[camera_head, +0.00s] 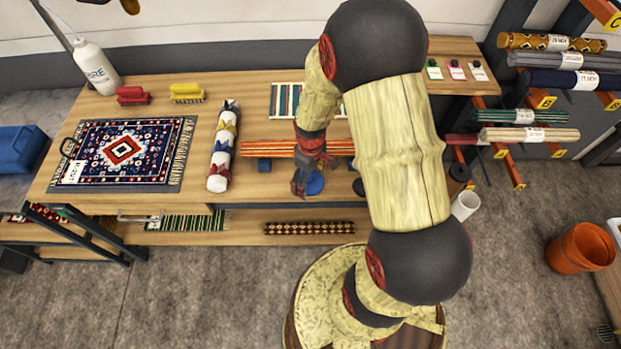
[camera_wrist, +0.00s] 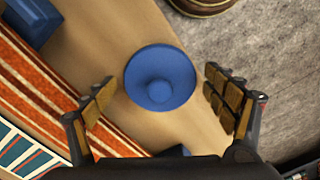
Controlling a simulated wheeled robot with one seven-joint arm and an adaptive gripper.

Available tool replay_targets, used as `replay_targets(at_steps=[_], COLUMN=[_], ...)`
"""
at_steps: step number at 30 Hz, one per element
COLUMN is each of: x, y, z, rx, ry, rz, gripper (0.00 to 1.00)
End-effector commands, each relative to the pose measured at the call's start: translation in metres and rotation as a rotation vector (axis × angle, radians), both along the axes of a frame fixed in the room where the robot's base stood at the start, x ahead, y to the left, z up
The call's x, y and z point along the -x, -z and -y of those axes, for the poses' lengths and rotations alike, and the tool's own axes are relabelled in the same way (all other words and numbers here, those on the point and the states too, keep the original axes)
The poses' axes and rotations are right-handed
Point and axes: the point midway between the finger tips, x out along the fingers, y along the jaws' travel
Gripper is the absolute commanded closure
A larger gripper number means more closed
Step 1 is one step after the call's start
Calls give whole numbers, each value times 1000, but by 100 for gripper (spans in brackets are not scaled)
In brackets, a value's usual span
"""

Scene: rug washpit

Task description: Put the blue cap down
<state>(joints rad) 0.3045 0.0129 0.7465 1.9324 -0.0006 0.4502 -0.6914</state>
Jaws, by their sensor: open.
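The blue cap (camera_wrist: 160,78) is a round blue disc with a raised knob in its middle. In the wrist view it rests on the wooden table (camera_wrist: 110,40) near its edge, between my gripper's two spread fingers, with gaps on both sides. My gripper (camera_wrist: 158,103) is open and holds nothing. In the head view the blue cap (camera_head: 315,183) shows at the table's front edge, partly covered by my gripper (camera_head: 301,190), which is just above it.
A patterned roll (camera_head: 223,147) and a flat navy rug (camera_head: 125,152) lie to the left. An orange bucket (camera_head: 580,248) stands on the floor at right.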

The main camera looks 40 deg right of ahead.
Motion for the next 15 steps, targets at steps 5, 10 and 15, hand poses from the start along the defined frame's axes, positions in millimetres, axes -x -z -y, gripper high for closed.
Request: replay_targets(at_steps=[5,10,15], x=[0,0,-1], y=[0,-1,-15], z=[0,0,0], rx=[0,0,1], ry=[0,0,0], rz=[0,0,4], gripper=[11,11,11])
